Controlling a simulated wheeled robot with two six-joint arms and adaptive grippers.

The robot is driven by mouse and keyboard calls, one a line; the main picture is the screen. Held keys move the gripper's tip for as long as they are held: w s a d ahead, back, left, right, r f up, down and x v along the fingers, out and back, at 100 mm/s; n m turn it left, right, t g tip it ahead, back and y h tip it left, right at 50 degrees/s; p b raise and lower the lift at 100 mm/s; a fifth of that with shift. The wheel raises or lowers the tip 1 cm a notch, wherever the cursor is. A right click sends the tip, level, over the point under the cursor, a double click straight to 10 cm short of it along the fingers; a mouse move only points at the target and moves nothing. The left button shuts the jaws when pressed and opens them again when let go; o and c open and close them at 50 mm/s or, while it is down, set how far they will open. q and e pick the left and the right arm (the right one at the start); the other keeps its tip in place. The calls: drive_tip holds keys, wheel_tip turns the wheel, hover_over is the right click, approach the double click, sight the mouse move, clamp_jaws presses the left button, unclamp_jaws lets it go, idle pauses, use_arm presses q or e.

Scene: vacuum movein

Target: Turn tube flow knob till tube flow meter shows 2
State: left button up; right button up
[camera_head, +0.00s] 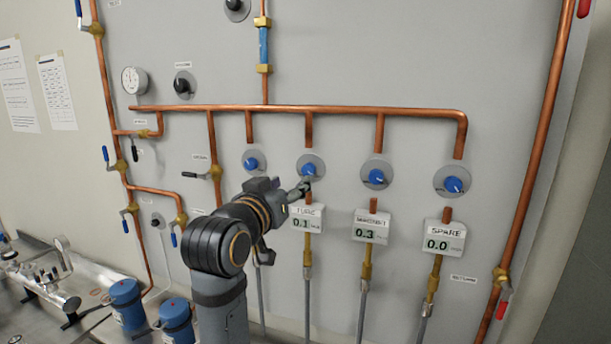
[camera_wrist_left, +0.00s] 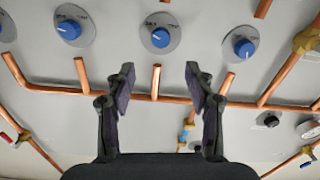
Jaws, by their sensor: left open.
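The tube flow knob (camera_head: 308,169) is blue on a round grey plate, above the TUBE meter, and it shows at the top middle in the left wrist view (camera_wrist_left: 160,38). The tube flow meter (camera_head: 307,218) reads 0.1. My left gripper (camera_head: 303,187) is just below and in front of the tube knob in the head view. In the left wrist view its two fingers (camera_wrist_left: 160,75) are spread and empty, with the knob beyond them. Whether a finger touches the knob cannot be told. My right gripper is not in view.
Other blue knobs stand beside it: one at left (camera_head: 251,163), the magnet one (camera_head: 376,177) and the spare one (camera_head: 453,184). The magnet meter (camera_head: 371,228) reads 0.3, the spare meter (camera_head: 444,238) 0.0. A copper pipe (camera_head: 300,109) runs above the knobs.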

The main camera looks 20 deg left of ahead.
sight(307, 170)
use_arm(q)
drive_tip(key=w+p, duration=0.4)
drive_tip(key=w, duration=0.6)
drive_tip(key=shift+w+d+p, duration=0.1)
drive_tip(key=shift+d+p, duration=0.05)
drive_tip(key=shift+p, duration=0.2)
drive_tip(key=shift+w+f, duration=0.15)
drive_tip(key=shift+w, duration=0.2)
drive_tip(key=shift+s, duration=0.1)
clamp_jaws()
